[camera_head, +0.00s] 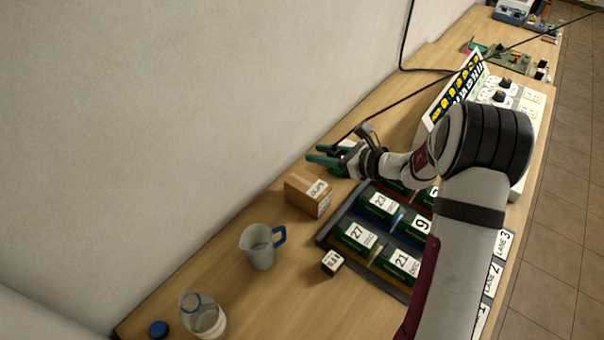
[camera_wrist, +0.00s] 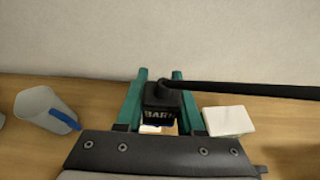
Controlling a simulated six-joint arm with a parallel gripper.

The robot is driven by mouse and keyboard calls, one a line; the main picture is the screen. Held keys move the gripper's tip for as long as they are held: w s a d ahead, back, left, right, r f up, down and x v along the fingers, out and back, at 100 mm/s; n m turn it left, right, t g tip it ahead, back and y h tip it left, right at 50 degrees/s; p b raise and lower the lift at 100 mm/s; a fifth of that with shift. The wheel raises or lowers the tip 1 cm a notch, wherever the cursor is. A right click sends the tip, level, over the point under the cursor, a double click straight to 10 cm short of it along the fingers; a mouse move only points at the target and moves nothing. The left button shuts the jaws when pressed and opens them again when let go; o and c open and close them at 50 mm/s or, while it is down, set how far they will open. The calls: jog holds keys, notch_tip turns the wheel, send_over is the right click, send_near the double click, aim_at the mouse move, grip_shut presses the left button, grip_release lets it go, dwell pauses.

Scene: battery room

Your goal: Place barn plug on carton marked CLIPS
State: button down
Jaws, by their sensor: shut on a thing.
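My gripper (camera_head: 322,157) has green fingers and is shut on the barn plug. In the wrist view the black plug (camera_wrist: 163,100), with BARN lettering partly showing, is between the fingertips (camera_wrist: 162,90). A black cable (camera_wrist: 250,90) runs from the plug to the right. In the head view the brown carton (camera_head: 305,196) with a white label stands on the bench, just below my gripper in the picture. The label's lettering is small and steeply angled. The plug appears held above the bench, apart from the carton.
A clear jug (camera_head: 258,250) with a blue handle stands left of the carton, and a bottle (camera_head: 203,316) farther left. A dark tray (camera_head: 326,231) of numbered blocks lies to the right. A small labelled cube (camera_head: 331,263) sits beside it. A pale block (camera_wrist: 228,121) is right of my fingers.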

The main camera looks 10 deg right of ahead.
send_over(298, 177)
notch_tip(298, 177, down, 4)
jog(key=shift+d+r, duration=0.1)
jog(key=shift+r, duration=0.15)
notch_tip(298, 177, down, 4)
jog(key=shift+f, duration=0.1)
jog(key=c, duration=0.5)
grip_release()
